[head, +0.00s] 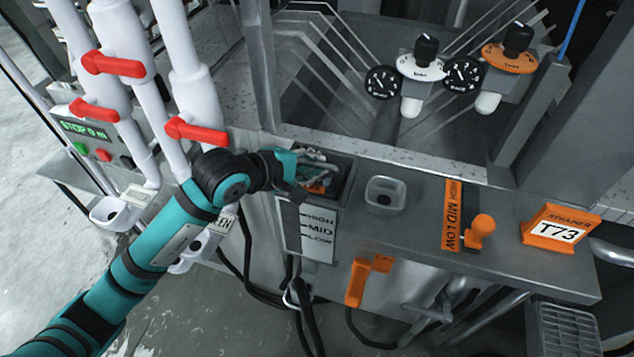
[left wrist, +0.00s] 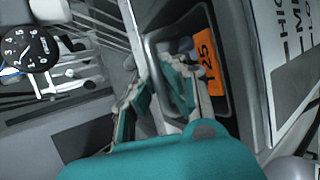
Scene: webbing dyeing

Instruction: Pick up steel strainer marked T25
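The steel strainer marked T25 shows in the left wrist view as an orange tag (left wrist: 206,64) that reads like T25, inside a dark recess. In the head view a small orange patch (head: 317,188) shows in the same recess, and the rest of the strainer is largely hidden. My left gripper (head: 318,170) reaches over this recess from the left. In the left wrist view its fingers (left wrist: 157,68) are apart, with a narrow gap between the tips and nothing clearly held. The tips are near the recess edge, left of the tag. My right gripper is not in view.
An orange tag reading STRAINER T73 (head: 556,230) stands at the right of the steel counter (head: 420,215). A small square cup (head: 384,193) sits right of the recess. Red-handled pipes (head: 190,130) stand close left of my arm. Dials (head: 382,82) are behind.

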